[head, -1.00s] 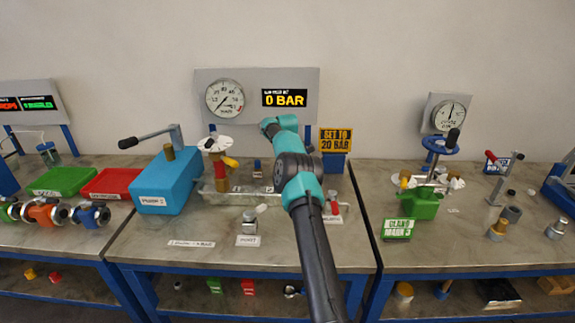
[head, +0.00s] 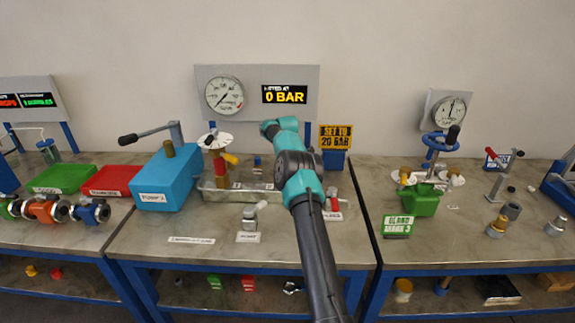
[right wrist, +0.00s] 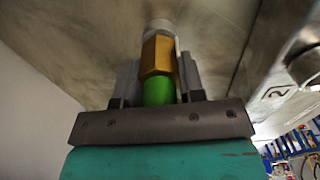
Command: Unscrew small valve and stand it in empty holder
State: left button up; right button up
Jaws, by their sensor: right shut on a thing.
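My right gripper (right wrist: 158,72) is shut on a small fitting in the right wrist view. The fitting has a green section (right wrist: 159,92) near the gripper's palm, a brass hex body (right wrist: 158,55) and a pale metal end (right wrist: 160,25) pointing away. I take it for the small valve, but cannot be sure. In the head view my arm hides this gripper and what it holds. A silver fitting (head: 249,217) stands on a labelled white plate (head: 248,238) at the bench front. I cannot make out which holder is empty. My left gripper is not in view.
A long metal tray (head: 215,194) carries a brass valve (head: 218,166) with red and yellow parts. A blue pump (head: 166,180) stands left of it. A red-topped item (head: 332,198) is right of my arm. A numbered metal block (right wrist: 285,95) is beside my gripper. The bench front is mostly clear.

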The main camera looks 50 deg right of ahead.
jog(key=shift+f, duration=0.1)
jog(key=o, duration=1.1)
jog(key=shift+f, duration=0.1)
